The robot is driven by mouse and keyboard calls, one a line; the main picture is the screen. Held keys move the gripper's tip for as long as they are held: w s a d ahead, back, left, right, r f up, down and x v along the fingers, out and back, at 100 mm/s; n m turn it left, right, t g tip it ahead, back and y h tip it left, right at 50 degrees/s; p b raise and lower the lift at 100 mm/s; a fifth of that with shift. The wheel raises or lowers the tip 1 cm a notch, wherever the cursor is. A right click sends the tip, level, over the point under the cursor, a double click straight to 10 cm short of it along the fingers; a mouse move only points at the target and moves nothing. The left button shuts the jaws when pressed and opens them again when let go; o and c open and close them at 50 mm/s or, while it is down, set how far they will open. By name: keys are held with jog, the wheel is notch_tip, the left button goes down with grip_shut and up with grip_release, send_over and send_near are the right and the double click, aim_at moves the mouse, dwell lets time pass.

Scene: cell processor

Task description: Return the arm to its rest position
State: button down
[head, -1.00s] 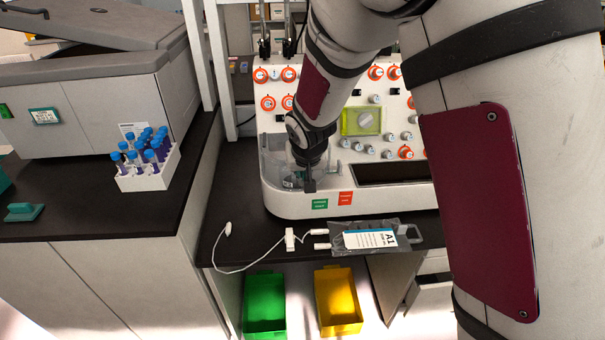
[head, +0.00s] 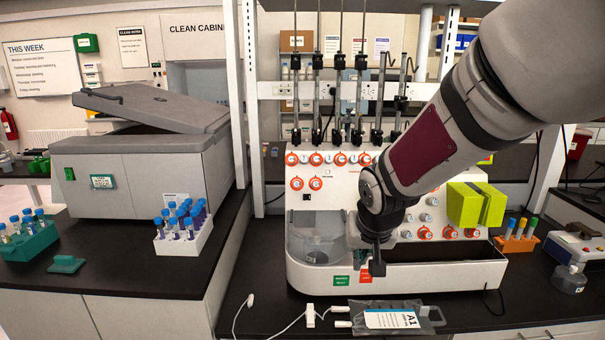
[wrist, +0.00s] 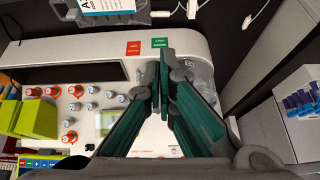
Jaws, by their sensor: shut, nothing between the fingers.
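My gripper (head: 376,268) points down in front of the white cell processor (head: 322,205), just right of its clear chamber (head: 318,240). In the wrist view my gripper (wrist: 163,58) has its teal-sided fingers together with nothing between them. Beyond the fingertips lies the processor's front edge with a red label (wrist: 133,48) and a green label (wrist: 160,43). My arm reaches in from the upper right in the head view and hides part of the processor's panel.
A bag labelled A1 (head: 392,319) with white tubing lies on the black bench in front. A yellow-green block (head: 475,205) is on the panel's right. Tube racks stand left (head: 185,240) and right (head: 518,243). A grey lidded machine (head: 140,170) stands at left.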

jog(key=s+d+r, duration=0.2)
jog(key=s+r, duration=0.1)
jog(key=s, duration=0.6)
jog(key=s+d+r, duration=0.2)
jog(key=s+r, duration=0.2)
jog(key=s, duration=0.5)
jog(key=s+d+r, duration=0.3)
jog(key=s, duration=0.6)
jog(key=shift+r+n, duration=0.15)
jog(key=shift+n, duration=0.15)
